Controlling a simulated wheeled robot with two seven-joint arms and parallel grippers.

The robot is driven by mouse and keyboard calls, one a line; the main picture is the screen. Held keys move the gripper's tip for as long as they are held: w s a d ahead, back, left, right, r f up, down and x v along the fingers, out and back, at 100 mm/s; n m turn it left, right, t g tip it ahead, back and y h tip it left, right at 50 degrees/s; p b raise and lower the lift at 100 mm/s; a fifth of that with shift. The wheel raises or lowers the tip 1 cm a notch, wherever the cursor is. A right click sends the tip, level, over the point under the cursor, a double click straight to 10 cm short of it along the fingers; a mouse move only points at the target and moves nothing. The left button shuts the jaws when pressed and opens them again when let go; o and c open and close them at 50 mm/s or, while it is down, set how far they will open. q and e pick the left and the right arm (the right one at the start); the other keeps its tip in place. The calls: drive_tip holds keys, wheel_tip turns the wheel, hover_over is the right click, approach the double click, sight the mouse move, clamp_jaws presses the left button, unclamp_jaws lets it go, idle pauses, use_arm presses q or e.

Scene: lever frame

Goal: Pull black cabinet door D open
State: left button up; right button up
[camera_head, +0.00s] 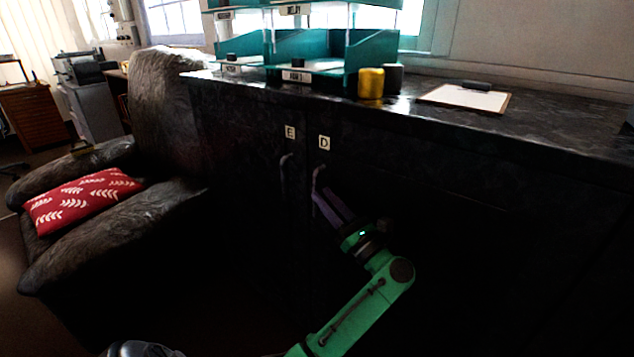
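Black cabinet door D (430,230) is marked by a pale "D" label (324,142) near its top left corner. It looks closed, flush with the dark cabinet front. Its upright bar handle (318,172) is below the label, at the door's left edge. My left gripper (321,194), on a green arm, has its purple fingertips at the handle's lower part. The fingers overlap the handle in the picture. I cannot tell whether they are closed on it or merely beside it. My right gripper is not in view.
Door E, with its label (290,132) and handle (285,175), adjoins on the left. The countertop (420,115) holds teal trays (330,50), a yellow cup (371,83), a dark cup (394,78) and a clipboard (470,97). A dark armchair (165,95) with a red cushion (80,200) stands left.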

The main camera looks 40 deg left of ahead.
sight(316, 188)
use_arm(q)
drive_tip(key=x, duration=0.4)
drive_tip(key=shift+a+r, duration=0.1)
drive_tip(key=shift+a, duration=0.1)
clamp_jaws()
idle(1.2)
